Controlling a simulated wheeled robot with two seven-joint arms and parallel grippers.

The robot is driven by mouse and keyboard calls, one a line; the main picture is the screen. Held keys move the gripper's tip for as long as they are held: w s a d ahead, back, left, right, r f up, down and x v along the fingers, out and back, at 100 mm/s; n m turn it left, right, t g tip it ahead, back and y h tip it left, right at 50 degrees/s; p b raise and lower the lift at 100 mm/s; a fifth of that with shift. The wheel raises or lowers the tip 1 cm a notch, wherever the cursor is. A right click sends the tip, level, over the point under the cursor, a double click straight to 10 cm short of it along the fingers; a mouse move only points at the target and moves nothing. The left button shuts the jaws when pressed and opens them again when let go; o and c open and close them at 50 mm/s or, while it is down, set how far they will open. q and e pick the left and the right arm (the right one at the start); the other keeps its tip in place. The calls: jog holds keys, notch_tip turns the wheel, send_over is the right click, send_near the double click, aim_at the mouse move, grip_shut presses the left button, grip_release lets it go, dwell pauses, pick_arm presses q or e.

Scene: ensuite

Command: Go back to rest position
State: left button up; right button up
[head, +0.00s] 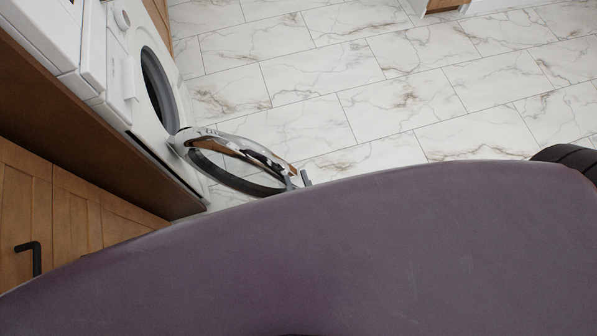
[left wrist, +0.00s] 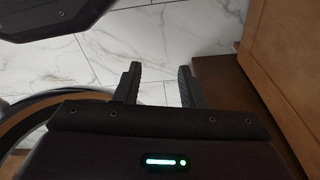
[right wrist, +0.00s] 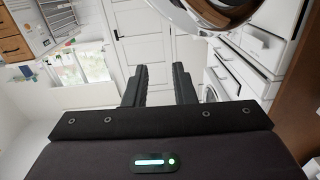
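My left gripper (left wrist: 158,82) is open and empty in the left wrist view, with marble floor between its fingers and a wooden cabinet face close on the right. My right gripper (right wrist: 159,82) is open and empty in the right wrist view, with the room's white door (right wrist: 145,40) beyond its fingers. In the head view, small grey tips (head: 303,180) show at the edge of the washer door, probably my right gripper's. My own large purple-grey body fills the lower part and hides most of both arms.
A white washing machine (head: 130,75) stands at the left with its round door (head: 235,160) swung open. Wooden cabinets (head: 75,205) with a black handle (head: 35,258) are at lower left. The marble floor (head: 400,90) beyond is mostly clear.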

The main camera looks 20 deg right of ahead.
pick_arm(q)
jog(key=shift+s+a+f, duration=0.15)
jog(key=shift+s+f, duration=0.05)
jog(key=shift+f, duration=0.4)
pick_arm(e)
jog(key=shift+r, duration=0.75)
